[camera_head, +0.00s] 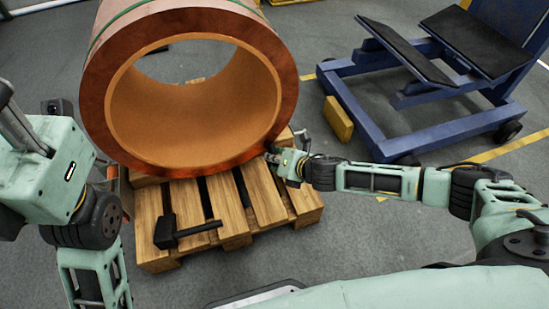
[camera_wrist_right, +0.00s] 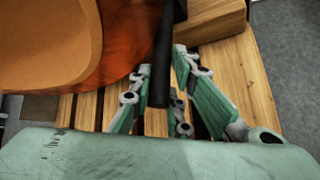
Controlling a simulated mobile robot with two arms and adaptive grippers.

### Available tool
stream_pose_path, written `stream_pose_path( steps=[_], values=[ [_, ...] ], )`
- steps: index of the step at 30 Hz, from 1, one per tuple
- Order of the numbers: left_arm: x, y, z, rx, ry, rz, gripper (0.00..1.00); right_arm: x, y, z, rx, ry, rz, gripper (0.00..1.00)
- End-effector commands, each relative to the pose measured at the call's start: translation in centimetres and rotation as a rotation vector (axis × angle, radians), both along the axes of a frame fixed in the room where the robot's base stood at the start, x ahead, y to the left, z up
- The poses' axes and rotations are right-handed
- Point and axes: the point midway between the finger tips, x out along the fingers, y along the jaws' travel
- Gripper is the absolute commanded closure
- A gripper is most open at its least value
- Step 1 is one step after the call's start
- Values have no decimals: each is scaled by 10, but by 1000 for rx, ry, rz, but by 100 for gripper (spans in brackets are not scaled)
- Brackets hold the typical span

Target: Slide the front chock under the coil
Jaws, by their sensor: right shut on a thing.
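The large copper coil (camera_head: 190,160) lies on its side on a wooden pallet (camera_head: 235,240). My right gripper (camera_head: 272,158) is at the coil's lower right edge, above the pallet. In the right wrist view its fingers (camera_wrist_right: 162,62) are shut on a black bar (camera_wrist_right: 161,75), beside the coil's copper face (camera_wrist_right: 125,45). Whether this bar is the chock's handle cannot be told. A wooden block (camera_wrist_right: 212,22) lies beyond it. A black T-shaped piece (camera_head: 165,232) lies on the pallet's front left. My left gripper (camera_head: 15,118) is partly visible, its fingertips cut off at the left edge.
A blue wheeled frame (camera_head: 400,120) with black pads stands at the right rear. A yellow block (camera_head: 337,118) stands between it and the pallet. Grey floor is open to the right of the pallet, below my right arm.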

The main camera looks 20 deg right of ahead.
Motion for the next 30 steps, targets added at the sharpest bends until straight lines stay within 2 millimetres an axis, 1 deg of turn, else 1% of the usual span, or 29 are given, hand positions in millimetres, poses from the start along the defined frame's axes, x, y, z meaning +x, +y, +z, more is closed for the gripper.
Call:
stream_pose_path(
  steps=[6, 7, 12, 14, 24, 27, 30],
  values=[
    [0, 0, 0, 0, 0, 0, 60, 0, 0, 0, 0, 0, 2, 100],
    [0, 0, 0, 0, 0, 0, 60, 0, 0, 0, 0, 0, 2, 81],
    [0, 0, 0, 0, 1, 0, 60, 0, 0, 0, 0, 0, 2, 66],
    [0, 0, 0, -1, 1, 0, 60, 0, 0, 0, 0, -1, 1, 62],
    [3, 0, -2, 1, 12, 2, 60, -2, 0, 1, 0, -1, 1, 62],
    [3, 0, -1, 0, 9, 2, 60, -7, -4, 5, -1, 0, 1, 62],
    [2, 0, -1, 0, 7, 2, 60, -17, -8, 13, -1, -1, 1, 62]
  ],
)
